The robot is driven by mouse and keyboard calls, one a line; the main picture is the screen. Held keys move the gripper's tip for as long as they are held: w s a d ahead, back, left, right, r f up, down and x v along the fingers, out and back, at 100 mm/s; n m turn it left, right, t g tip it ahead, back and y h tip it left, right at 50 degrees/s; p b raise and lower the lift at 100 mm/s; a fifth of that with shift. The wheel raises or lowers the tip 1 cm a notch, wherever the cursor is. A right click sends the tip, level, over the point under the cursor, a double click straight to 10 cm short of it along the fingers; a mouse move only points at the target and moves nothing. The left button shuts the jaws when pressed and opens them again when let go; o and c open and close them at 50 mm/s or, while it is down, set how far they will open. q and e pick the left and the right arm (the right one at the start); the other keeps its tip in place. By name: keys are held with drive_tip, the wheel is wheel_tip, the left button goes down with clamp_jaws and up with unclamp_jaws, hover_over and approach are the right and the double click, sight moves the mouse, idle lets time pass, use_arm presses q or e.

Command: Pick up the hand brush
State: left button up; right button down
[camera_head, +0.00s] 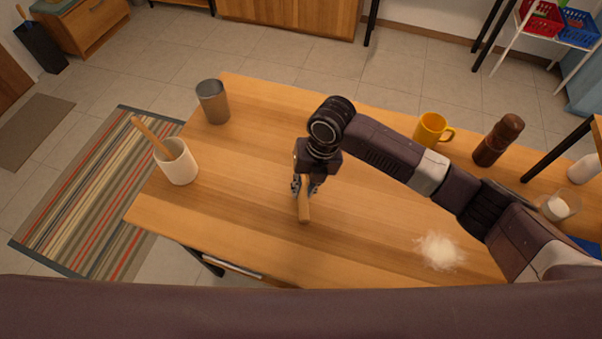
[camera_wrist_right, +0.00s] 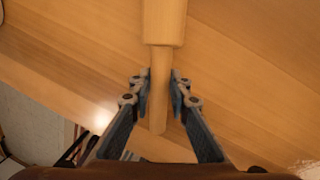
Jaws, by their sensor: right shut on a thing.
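The hand brush (camera_head: 304,208) is light wood and sits near the middle of the wooden table (camera_head: 250,225). In the right wrist view the brush (camera_wrist_right: 164,22) shows a wide block with a thinner handle running down from it; no bristles are visible. My right gripper (camera_head: 306,187) points down at it and hides part of it. In the wrist view the right gripper's fingers (camera_wrist_right: 161,88) are closed on the thin handle, one on each side. I cannot tell whether the brush touches the table. My left gripper is not in view.
White powder (camera_head: 439,251) lies on the table at the right. A yellow mug (camera_head: 429,131), a brown mill (camera_head: 497,141) and a glass with white contents (camera_head: 561,205) stand along the right. A grey cup (camera_head: 213,103) and a white crock (camera_head: 178,164) with a wooden-handled tool stand left.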

sight(303, 189)
drive_tip(key=shift+r, duration=0.1)
wheel_tip(303, 189, up, 20)
drive_tip(key=b, duration=0.2)
idle(0.3)
